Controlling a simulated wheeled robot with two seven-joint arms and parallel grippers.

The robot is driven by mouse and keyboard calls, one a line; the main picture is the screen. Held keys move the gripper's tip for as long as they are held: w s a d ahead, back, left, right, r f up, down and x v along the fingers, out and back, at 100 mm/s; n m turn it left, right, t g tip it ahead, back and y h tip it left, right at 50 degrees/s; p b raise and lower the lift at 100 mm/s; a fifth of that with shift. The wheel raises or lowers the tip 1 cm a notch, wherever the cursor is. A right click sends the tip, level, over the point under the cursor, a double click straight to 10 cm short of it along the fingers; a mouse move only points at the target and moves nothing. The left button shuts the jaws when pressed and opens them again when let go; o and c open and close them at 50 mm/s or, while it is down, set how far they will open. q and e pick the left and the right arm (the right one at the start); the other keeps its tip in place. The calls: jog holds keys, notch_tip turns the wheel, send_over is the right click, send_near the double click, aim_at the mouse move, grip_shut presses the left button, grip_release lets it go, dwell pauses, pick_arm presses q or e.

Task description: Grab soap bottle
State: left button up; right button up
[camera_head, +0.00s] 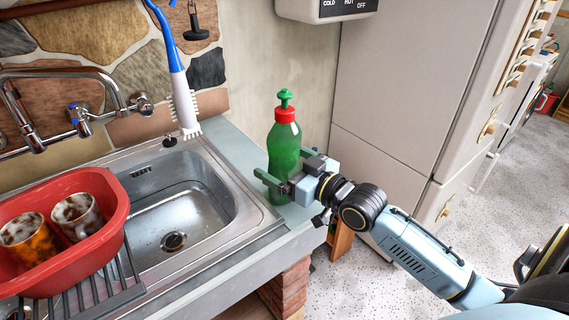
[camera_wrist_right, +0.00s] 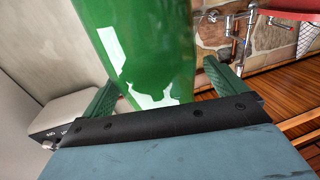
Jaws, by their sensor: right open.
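The green soap bottle (camera_head: 284,142) with a red collar and green nozzle stands upright on the counter, right of the sink. My right gripper (camera_head: 284,178) is at the bottle's lower part, with its fingers on either side of it. In the right wrist view the bottle (camera_wrist_right: 148,45) fills the space between the two open green fingers (camera_wrist_right: 160,85). Gaps show beside the fingers in that view, mainly at the left one. The bottle's base is partly hidden by the gripper in the head view. My left gripper is not in view.
A steel sink (camera_head: 222,213) lies left of the bottle. A red basin (camera_head: 112,225) with dirty mugs (camera_head: 78,216) stands on the drainer. A blue-handled brush (camera_head: 180,85) hangs above the sink. A tall pale cabinet (camera_head: 405,85) stands right of the counter edge.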

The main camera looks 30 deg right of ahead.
jog(key=shift+x, duration=0.9)
jog(key=c, duration=1.4)
jog(key=shift+r, duration=0.2)
